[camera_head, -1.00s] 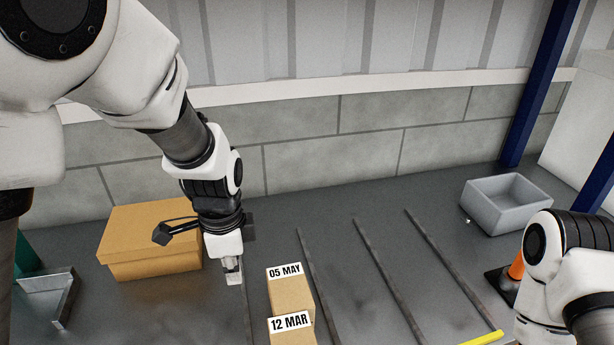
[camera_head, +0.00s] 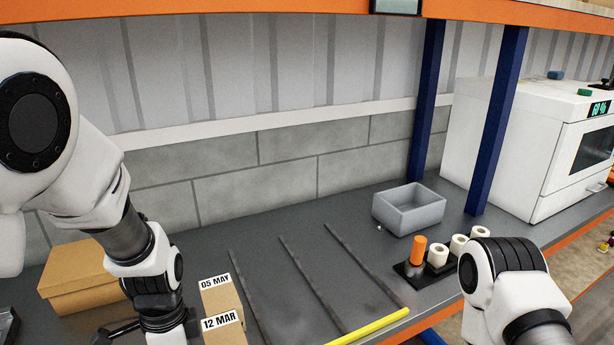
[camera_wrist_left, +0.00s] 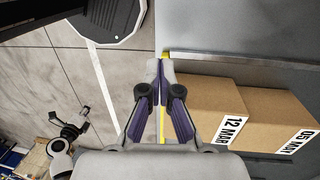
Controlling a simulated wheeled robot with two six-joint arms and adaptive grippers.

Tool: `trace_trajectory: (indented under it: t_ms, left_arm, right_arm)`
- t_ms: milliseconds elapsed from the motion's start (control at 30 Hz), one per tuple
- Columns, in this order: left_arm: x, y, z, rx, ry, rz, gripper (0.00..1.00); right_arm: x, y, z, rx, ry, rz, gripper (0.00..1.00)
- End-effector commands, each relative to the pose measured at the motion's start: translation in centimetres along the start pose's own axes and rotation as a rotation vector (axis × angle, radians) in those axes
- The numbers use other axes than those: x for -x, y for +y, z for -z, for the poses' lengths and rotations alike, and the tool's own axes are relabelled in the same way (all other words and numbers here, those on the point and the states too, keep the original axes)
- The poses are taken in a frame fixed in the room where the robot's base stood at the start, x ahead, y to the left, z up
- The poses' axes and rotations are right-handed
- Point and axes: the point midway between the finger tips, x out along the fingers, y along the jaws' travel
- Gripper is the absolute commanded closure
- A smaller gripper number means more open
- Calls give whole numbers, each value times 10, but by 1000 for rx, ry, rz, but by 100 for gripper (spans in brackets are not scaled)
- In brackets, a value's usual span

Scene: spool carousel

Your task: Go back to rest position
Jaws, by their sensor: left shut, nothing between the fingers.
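My left gripper (camera_wrist_left: 159,72) shows in the left wrist view, shut and empty, with its fingertips close together. It is over the yellow strip along the shelf's front edge, beside the carton labelled 12 MAR (camera_wrist_left: 200,105). The carton labelled 05 MAY (camera_wrist_left: 262,105) stands behind that one. In the head view, my left arm comes down at the left and its fingers are cut off by the bottom edge. The 05 MAY carton (camera_head: 222,298) and 12 MAR carton (camera_head: 225,335) stand just right of it. My right arm is at the lower right, its gripper out of view.
A closed brown box (camera_head: 80,285) stands behind my left arm. Dark rails divide the grey shelf (camera_head: 200,245) into empty lanes. A grey bin (camera_head: 408,212), an orange spool (camera_head: 417,250), white spools (camera_head: 437,250), blue posts (camera_head: 495,120) and a white machine (camera_head: 520,150) are to the right.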

Motion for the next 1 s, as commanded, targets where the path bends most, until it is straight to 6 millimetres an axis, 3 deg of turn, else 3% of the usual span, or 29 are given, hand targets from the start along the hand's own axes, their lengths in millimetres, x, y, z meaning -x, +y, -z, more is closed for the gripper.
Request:
trace_trajectory:
  t_ms: [267, 433, 567, 700, 800, 1000]
  left_arm:
    - [-85, 42, -25, 15, -75, -231, 100]
    - [-153, 81, -54, 81, -136, -337, 100]
    - [-212, 120, -83, 227, -194, -360, 100]
    - [-266, 156, -112, 502, -219, -276, 100]
    - [-281, 153, -115, 724, -155, -151, 100]
    - [-278, 103, -92, 1100, 95, 67, 100]
  right_arm:
    - [0, 0, 0, 0, 0, 0, 100]
    - [0, 0, 0, 0, 0, 0, 100]
    - [0, 0, 0, 0, 0, 0, 100]
    - [0, 0, 0, 0, 0, 0, 100]
    - [0, 0, 0, 0, 0, 0, 100]
    - [0, 0, 0, 0, 0, 0, 100]
